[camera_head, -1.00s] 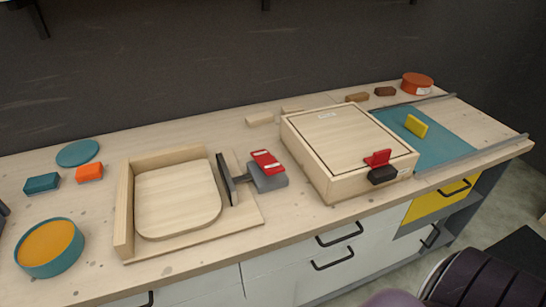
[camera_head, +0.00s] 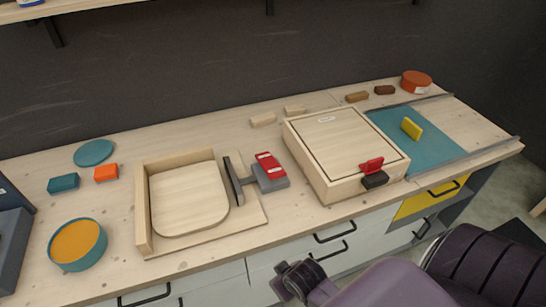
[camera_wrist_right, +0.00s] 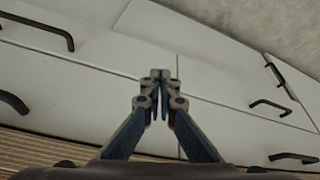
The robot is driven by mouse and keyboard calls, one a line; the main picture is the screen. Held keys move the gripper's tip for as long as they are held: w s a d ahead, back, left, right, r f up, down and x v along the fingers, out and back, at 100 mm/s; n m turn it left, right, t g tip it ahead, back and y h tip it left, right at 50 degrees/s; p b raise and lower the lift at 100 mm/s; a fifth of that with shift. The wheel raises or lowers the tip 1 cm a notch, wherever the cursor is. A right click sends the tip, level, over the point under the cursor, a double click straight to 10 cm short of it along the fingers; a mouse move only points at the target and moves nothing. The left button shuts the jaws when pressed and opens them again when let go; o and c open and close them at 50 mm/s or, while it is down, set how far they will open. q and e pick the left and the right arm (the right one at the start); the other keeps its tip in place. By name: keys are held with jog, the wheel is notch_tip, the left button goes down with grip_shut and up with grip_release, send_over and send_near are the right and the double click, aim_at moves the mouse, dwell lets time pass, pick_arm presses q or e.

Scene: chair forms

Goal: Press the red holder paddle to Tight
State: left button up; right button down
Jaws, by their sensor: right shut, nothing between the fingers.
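The red paddle (camera_head: 270,164) with white marks sits on a grey clamp block (camera_head: 271,183) on the counter. A dark pusher plate (camera_head: 233,180) joins this block and faces a rounded wooden seat panel (camera_head: 190,198) in an L-shaped wooden frame (camera_head: 142,205). The paddle's lettering is too small to read. My right gripper (camera_wrist_right: 160,75) is shut and empty in the right wrist view, in front of the white drawer fronts. In the head view my right arm is low at the bottom right, apart from the paddle. My left gripper is not in view.
A wooden box (camera_head: 345,150) with a red latch (camera_head: 371,165) and black block (camera_head: 374,180) stands right of the clamp. A teal mat (camera_head: 425,140) holds a yellow block (camera_head: 411,128). A teal bowl (camera_head: 78,245) is at left. Drawer handles (camera_head: 335,232) protrude below the counter.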

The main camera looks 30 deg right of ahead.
aim_at(273, 173)
notch_tip(273, 173, up, 11)
jog(key=w+p, duration=0.1)
jog(key=p, duration=0.1)
pick_arm(q)
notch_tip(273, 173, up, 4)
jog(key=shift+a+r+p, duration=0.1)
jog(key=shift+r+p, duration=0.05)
jog(key=shift+p, duration=0.55)
pick_arm(e)
jog(key=w+d+r+m+t+h, duration=0.1)
jog(key=w+d+r+m+t, duration=0.1)
jog(key=w+d+r, duration=0.4)
jog(key=w+d+r+m+t+h, duration=0.1)
jog(key=w+d+r+t, duration=0.3)
jog(key=r, duration=0.9)
jog(key=w+d, duration=0.2)
jog(key=w, duration=0.2)
jog(key=shift+w+r+m+t+h, duration=0.2)
jog(key=shift+w+m+t+h, duration=0.1)
jog(key=shift+m+h, duration=0.1)
